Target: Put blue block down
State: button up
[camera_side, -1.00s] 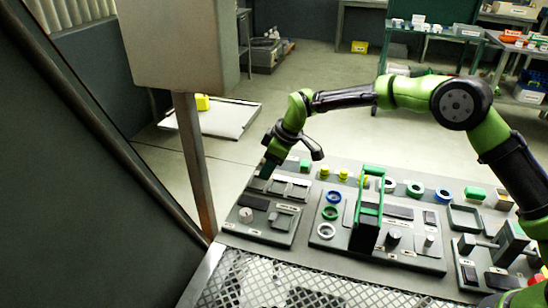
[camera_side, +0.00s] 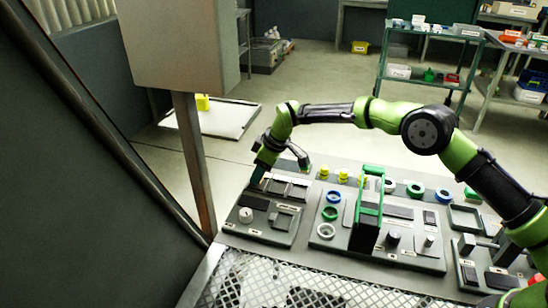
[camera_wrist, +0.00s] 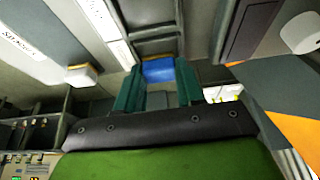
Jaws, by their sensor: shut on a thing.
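The blue block (camera_wrist: 158,70) shows in the wrist view between the two teal fingers of my gripper (camera_wrist: 158,78). My gripper is shut on it, with one finger on each side. In the side view my gripper (camera_side: 257,180) points down at the back left of the left grey panel (camera_side: 270,236). The blue block cannot be made out there. Whether the block touches a surface below cannot be told.
The left panel carries a round light knob (camera_side: 246,215), a dark block (camera_side: 255,202) and a square frame (camera_side: 281,221). To the right a green handle (camera_side: 370,190) stands tall, with several coloured rings around it. A grey post (camera_side: 195,165) stands close at the left.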

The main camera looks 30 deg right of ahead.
jog(key=shift+f, duration=0.1)
jog(key=shift+f, duration=0.55)
